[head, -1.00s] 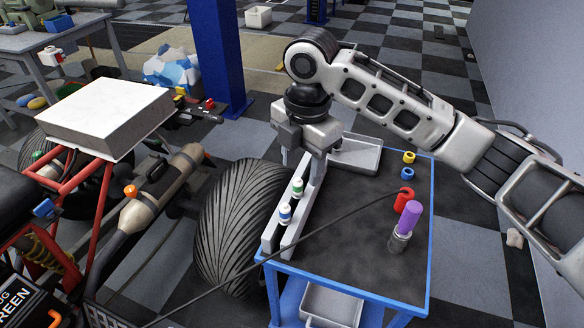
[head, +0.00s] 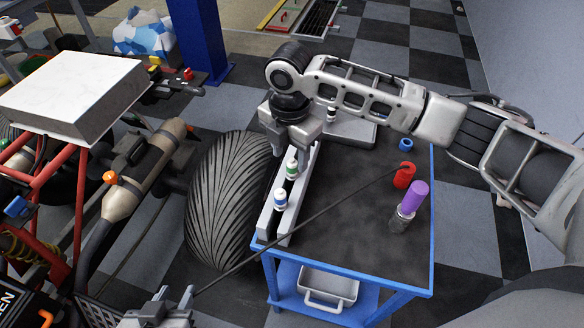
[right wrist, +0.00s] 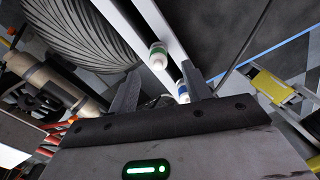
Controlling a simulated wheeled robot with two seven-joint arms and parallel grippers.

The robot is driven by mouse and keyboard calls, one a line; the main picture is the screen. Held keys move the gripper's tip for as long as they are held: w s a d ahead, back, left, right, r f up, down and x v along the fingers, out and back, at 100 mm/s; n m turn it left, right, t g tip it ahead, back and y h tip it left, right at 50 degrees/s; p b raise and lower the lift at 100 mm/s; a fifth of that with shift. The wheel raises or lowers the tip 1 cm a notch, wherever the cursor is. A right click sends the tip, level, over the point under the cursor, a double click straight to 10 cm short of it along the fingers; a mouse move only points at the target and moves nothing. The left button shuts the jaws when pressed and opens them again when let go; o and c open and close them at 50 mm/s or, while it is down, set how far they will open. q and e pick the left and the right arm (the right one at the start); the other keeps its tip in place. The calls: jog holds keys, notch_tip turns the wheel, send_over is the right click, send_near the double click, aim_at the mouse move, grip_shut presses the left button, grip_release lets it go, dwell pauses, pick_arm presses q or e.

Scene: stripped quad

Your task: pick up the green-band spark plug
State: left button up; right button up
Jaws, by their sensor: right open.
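The green-band spark plug (head: 291,168) stands upright in a pale slotted rack (head: 268,222) on the cart. It also shows in the right wrist view (right wrist: 157,55), just beyond and between the fingertips. The blue-band spark plug (head: 281,198) stands beside it, nearer the front, and shows close to the right-hand finger in the wrist view (right wrist: 183,92). My right gripper (head: 288,150) is open and empty over the rack's far end, behind the green-band plug. My left gripper (head: 174,293) is low at the bottom edge, its fingers apart.
The blue-edged cart (head: 350,205) also carries a purple-handled tool (head: 415,195), a red ring (head: 404,176), a blue ring (head: 406,144) and a grey tray (head: 350,132). A thin black rod crosses above the rack's front. A tyre (head: 225,200) stands left of the cart.

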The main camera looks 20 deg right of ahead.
aim_at(292, 159)
jog(key=f, duration=0.5)
jog(key=shift+w+d, duration=0.2)
jog(key=shift+d, duration=0.05)
grip_shut()
jog(key=shift+r, duration=0.1)
jog(key=shift+r, duration=0.1)
